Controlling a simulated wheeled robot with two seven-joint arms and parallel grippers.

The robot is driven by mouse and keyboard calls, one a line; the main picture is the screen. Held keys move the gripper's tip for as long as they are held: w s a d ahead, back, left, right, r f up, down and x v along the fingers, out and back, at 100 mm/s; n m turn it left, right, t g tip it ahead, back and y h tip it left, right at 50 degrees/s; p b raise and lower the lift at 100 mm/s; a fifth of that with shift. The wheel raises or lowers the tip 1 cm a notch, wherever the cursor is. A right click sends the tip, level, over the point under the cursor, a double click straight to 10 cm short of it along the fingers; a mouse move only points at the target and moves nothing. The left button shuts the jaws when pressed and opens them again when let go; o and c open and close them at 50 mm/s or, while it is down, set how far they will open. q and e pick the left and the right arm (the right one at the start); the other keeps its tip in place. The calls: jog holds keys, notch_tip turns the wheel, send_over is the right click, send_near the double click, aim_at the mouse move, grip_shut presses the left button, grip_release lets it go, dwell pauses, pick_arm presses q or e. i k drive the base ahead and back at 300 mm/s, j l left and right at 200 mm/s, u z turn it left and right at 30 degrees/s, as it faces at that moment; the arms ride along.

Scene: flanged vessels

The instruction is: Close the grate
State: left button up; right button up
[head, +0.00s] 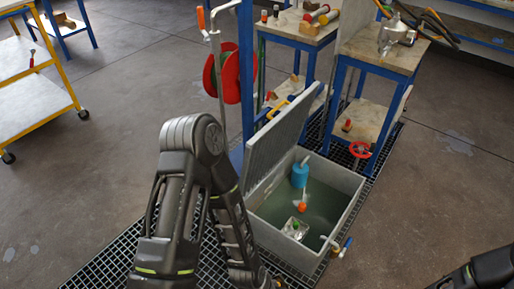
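A grey rectangular tank (340,227) stands on the floor grating, holding greenish water. Its flat grey lid (284,136), which looks like the grate, is raised along the tank's left side and tilts up steeply, so the tank is open. In the water are a blue cylinder (300,175), an orange-tipped item (302,206) and a clear or metallic block (295,229). My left arm bends in front of the tank's left side, its forearm running down past the bottom edge; its gripper is not visible. Only a dark part of my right arm shows at the bottom right corner.
Blue-legged tables (383,55) with tools and vessels stand behind the tank. A pipe with red discs (231,77) rises behind the lid. A red handwheel (360,149) is by the tank's back right. A yellow cart (30,85) is far left. The floor on the right is clear.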

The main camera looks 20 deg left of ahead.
aim_at(263, 152)
jog(key=j+z, duration=0.1)
jog(key=j, duration=0.55)
jog(key=k+j+z, duration=0.1)
jog(key=j, duration=0.5)
jog(key=k+j, duration=0.1)
jog(key=j, duration=0.55)
jog(key=i+j+z, duration=0.1)
jog(key=i+j, duration=0.3)
jog(key=i+j+z, duration=0.1)
jog(key=i+j, duration=0.25)
jog(key=j, duration=0.25)
